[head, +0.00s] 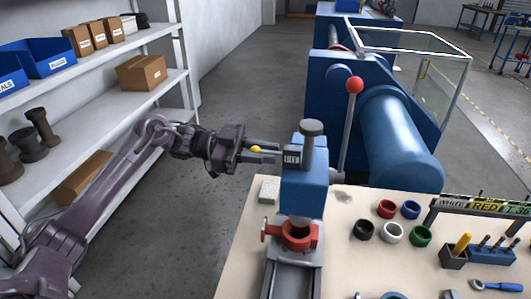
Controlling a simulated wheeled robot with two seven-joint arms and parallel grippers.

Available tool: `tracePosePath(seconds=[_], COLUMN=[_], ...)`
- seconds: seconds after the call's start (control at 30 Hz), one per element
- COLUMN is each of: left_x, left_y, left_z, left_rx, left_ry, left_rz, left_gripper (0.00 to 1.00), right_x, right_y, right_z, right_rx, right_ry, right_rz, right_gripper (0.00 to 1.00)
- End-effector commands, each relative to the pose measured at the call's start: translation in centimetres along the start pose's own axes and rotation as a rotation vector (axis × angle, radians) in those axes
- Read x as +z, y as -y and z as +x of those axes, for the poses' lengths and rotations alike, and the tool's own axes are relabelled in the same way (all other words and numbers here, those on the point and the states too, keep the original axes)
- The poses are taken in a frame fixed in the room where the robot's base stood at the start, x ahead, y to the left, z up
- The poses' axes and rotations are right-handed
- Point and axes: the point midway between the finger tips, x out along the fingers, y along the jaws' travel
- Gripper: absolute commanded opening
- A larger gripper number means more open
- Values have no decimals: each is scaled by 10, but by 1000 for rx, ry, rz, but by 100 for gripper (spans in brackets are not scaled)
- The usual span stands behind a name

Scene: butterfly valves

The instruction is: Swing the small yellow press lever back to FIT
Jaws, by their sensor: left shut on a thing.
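The small press (305,188) is a blue block with a dark round cap on top, standing at the near table's left side. A small dark plate with white lettering (291,156) is on it; the lettering is too small to read surely. The small yellow lever knob (256,149) sticks out to the left of the press. My left gripper (264,153) reaches in from the left and is shut on the yellow lever, one finger on each side of the knob. The lever's arm is mostly hidden by the fingers. My right gripper is out of view.
A red clamp ring (298,236) sits below the press. Several coloured rings (392,232), a tool holder (470,252) and a labelled rack (484,207) are on the table (340,265). A blue machine with a red-knobbed lever (354,86) stands behind. Shelves (95,100) line the left.

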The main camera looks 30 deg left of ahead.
Motion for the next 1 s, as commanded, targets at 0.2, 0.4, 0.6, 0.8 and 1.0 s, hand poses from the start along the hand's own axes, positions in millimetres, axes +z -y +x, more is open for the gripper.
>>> tracePosePath(seconds=[0.2,0.4,0.6,0.8,1.0], left_x=[-3,-2,-1,2,3], left_y=[2,1,0,0,1], left_z=[-1,0,0,-14,-49], left_rx=[-4,-3,-1,-3,-4], left_ry=[-3,-2,-2,2,3], left_rz=[7,5,3,2,4], left_gripper=[0,42,42,42,42], right_x=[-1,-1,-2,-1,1], right_y=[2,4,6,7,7], right_z=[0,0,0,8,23], right_rx=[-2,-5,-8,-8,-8], right_ry=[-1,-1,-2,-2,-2], right_rz=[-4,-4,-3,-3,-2], right_gripper=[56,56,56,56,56])
